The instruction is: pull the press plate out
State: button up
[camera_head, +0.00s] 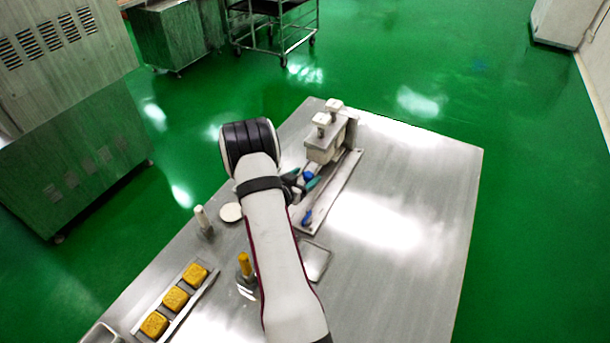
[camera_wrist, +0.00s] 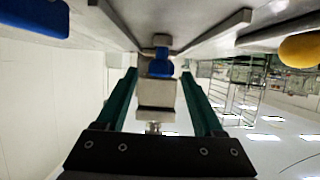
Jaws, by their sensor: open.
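The press unit (camera_head: 325,140), a pale metal block with two white knobs on top, stands at the table's back edge. A long metal base or rail (camera_head: 338,187) runs from it toward the front. A blue handle (camera_head: 308,175) shows at the press's front; in the wrist view it is a blue piece (camera_wrist: 160,62) by a metal block (camera_wrist: 157,95). My gripper (camera_head: 303,181) is open at this handle. In the wrist view its green fingers (camera_wrist: 158,76) stand either side of the blue piece, with gaps visible. The press plate itself cannot be clearly told apart.
A second blue handle (camera_head: 306,216) lies on the rail nearer the front. A white disc (camera_head: 231,212), a pale peg (camera_head: 202,219), a yellow-topped peg (camera_head: 244,264) and a tray of yellow cakes (camera_head: 195,300) are to the left. The table's right side (camera_head: 420,240) is clear.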

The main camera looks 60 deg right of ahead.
jog(key=shift+d+f, duration=0.15)
jog(key=shift+d, duration=0.3)
grip_shut()
dwell(1.1)
